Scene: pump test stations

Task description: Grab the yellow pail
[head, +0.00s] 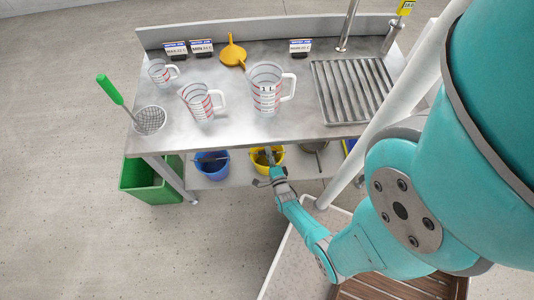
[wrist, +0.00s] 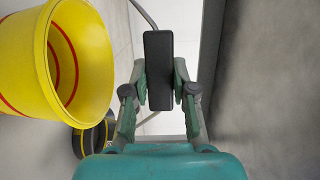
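The yellow pail (head: 262,166) stands on the lower shelf under the steel bench, partly hidden by my gripper and the bench edge. In the wrist view the pail (wrist: 70,60) fills the left side, its open mouth facing right, with red lines on its wall. My gripper (wrist: 159,85) has its two fingers against both sides of the dark grip (wrist: 158,60) of the pail's thin wire handle. In the head view my gripper (head: 271,166) is at the front of the pail. The pail's base is hidden in the head view.
A blue pail (head: 211,168) stands left of the yellow one, and a metal pot (head: 315,150) right of it. A green bin (head: 150,182) is at the bench's left leg.

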